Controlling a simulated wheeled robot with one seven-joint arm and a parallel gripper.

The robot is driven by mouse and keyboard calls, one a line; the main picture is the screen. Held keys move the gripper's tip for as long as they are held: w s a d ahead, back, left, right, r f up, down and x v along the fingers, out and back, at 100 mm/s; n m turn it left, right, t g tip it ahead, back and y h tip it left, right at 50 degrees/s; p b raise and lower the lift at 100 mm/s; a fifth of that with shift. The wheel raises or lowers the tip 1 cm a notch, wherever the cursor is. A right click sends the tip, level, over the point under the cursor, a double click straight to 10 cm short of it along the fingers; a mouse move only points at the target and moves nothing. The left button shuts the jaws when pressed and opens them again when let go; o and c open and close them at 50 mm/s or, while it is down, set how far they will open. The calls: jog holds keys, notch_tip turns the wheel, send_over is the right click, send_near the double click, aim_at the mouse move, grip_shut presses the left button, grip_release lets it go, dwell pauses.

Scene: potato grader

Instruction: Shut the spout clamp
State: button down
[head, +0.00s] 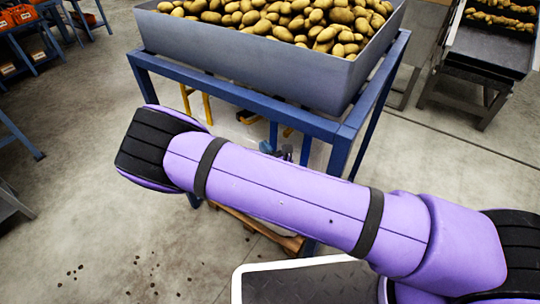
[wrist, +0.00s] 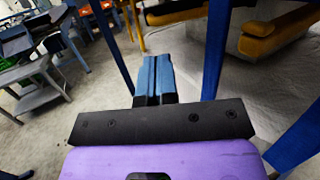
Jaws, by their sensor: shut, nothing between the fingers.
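My gripper (wrist: 156,62) shows in the wrist view with its two blue fingers together and nothing between them. Ahead of the fingertips is a yellow bar with a dark end (wrist: 172,14), apart from them. In the head view my purple arm crosses in front and hides most of the space under the potato hopper (head: 250,58).
The hopper, full of potatoes (head: 300,22), stands on a blue frame (head: 235,97), whose legs (wrist: 215,50) rise close to my gripper. A pallet (head: 262,232) lies below. A conveyor (head: 485,45) stands at the right.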

aim_at(245, 122)
jog(key=x, duration=0.8)
jog(key=shift+a, duration=0.1)
jog(key=w+a+m+h, duration=0.1)
jog(key=w+m+h, duration=0.1)
jog(key=h, duration=0.1)
jog(key=w+a+m+t+h, duration=0.1)
jog(key=h, duration=0.1)
jog(key=shift+a, duration=0.35)
jog(key=w+a+m+g+h, duration=0.3)
jog(key=w+m+h, duration=0.6)
jog(key=w+h, duration=0.6)
jog(key=shift+w+m+g+h, duration=0.4)
jog(key=shift+w+g, duration=0.5)
jog(key=shift+w, duration=0.35)
jog(key=shift+w, duration=0.1)
